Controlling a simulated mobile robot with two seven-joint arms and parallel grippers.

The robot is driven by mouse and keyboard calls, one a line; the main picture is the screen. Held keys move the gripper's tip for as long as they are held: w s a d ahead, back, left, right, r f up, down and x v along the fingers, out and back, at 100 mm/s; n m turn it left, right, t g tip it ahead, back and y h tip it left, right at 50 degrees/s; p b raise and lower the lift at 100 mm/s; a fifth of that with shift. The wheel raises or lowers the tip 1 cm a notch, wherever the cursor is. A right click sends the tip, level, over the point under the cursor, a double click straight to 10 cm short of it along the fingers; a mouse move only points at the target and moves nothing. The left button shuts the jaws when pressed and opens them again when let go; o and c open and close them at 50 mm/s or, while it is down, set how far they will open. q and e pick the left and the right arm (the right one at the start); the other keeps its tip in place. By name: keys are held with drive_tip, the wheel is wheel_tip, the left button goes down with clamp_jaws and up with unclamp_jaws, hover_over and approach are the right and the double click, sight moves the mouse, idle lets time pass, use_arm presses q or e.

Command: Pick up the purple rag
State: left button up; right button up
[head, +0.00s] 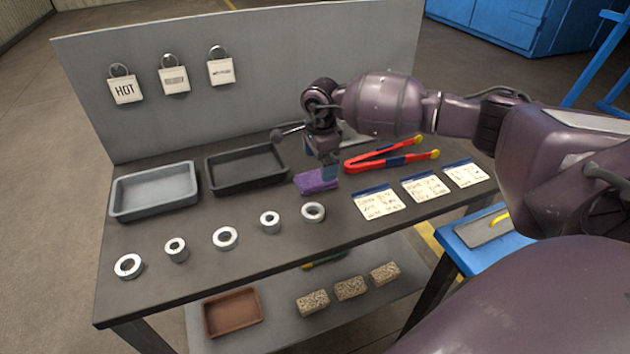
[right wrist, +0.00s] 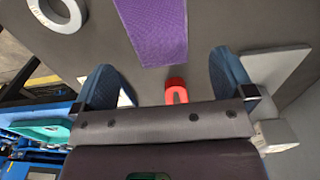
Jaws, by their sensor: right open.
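The purple rag (head: 314,184) lies on the grey workbench top, right of the black tray in the head view. In the right wrist view the rag (right wrist: 152,32) is a purple textured strip at the top, ahead of and between the fingertips. My right gripper (head: 329,172) is directly over or beside the rag's right end, pointing down, and hides part of it. In the right wrist view my right gripper (right wrist: 163,78) has its two blue fingers wide apart with nothing held between them. Whether the fingers touch the rag is unclear. My left gripper is not in view.
Red tongs (head: 385,156) lie right of the rag, close to my right gripper. A black tray (head: 262,184) and a grey tray (head: 152,211) stand left. Several metal rings, including one (head: 313,212), line the front; paper cards (head: 379,203) lie right. A back panel (head: 140,130) rises behind.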

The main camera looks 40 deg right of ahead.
sight(319, 177)
wheel_tip(319, 177, down, 5)
idle(0.3)
drive_tip(key=shift+a, duration=0.1)
drive_tip(key=shift+c, duration=0.2)
drive_tip(key=c, duration=1)
